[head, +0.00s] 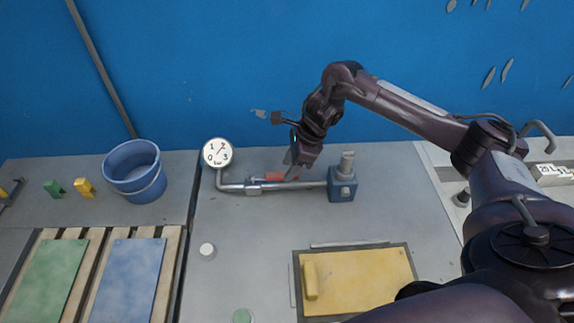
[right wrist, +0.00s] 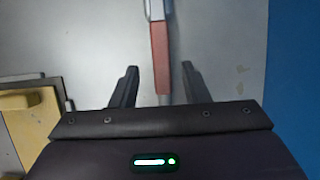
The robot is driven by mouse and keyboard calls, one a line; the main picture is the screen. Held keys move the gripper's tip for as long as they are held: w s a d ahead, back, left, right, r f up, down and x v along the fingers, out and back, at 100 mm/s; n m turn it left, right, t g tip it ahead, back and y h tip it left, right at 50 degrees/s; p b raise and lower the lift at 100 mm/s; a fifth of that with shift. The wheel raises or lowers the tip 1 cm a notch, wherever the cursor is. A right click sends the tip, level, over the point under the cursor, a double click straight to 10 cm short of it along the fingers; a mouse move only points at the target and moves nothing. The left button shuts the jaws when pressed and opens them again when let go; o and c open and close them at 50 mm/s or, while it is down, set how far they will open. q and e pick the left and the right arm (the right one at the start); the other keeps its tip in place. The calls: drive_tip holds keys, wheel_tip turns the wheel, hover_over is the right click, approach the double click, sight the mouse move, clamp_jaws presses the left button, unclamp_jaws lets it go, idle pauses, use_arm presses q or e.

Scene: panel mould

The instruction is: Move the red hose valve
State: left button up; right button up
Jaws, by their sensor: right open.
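The red hose valve handle (head: 281,177) is a short red bar on a grey metal pipe (head: 235,187) at the back of the bench. In the right wrist view the red bar (right wrist: 160,58) points down the picture, its near end between the two fingers. My right gripper (head: 294,160) is open, just above the handle in the head view, and hides part of it. In the right wrist view a gap shows on both sides of the bar between my fingers (right wrist: 159,70). My left gripper is not in view.
A round gauge (head: 217,153) stands at the pipe's left end and a blue block (head: 342,190) at its right end. A blue bucket (head: 134,172) is at left. A yellow panel (head: 355,282) lies in front. The grey bench between is mostly clear; a blue wall rises behind.

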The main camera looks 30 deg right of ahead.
drive_tip(key=shift+x, duration=1.05)
drive_tip(key=shift+c, duration=0.4)
drive_tip(key=shift+w, duration=0.1)
clamp_jaws()
